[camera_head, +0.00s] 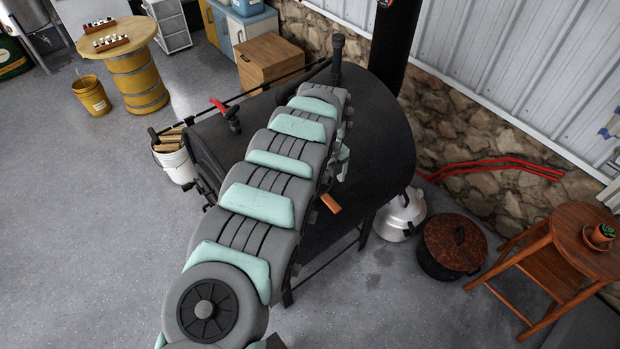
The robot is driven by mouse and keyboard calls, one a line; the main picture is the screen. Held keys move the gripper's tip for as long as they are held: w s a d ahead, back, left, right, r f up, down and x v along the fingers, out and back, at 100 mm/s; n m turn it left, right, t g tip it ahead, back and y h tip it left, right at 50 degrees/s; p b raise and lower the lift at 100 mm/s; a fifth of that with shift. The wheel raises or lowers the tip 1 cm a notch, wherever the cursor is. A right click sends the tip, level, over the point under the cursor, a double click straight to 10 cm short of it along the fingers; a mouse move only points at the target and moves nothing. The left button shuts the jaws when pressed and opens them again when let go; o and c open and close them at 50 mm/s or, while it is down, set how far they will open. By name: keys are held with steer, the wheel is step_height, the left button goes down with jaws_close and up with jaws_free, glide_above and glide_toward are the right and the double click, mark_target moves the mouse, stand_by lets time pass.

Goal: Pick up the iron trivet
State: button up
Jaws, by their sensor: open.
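Only a small part of my gripper (342,165) shows past the arm's right side, low over the stove top. Its fingertips are hidden, and nothing held shows. A wooden handle (331,203) sticks out from under the arm near the stove's front edge; what it belongs to is hidden.
A black stovepipe (394,45) rises at the back of the stove. A silver pot (401,215) and a rusty lidded pot (453,246) stand on the floor at right, near a wooden stool (570,238). A white bucket (178,165) stands left.

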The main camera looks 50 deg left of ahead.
mark_target(324, 194)
steer(key=shift+f+p, duration=0.5)
steer(key=shift+f, duration=1.4)
steer(key=shift+c, duration=0.3)
jaws_close()
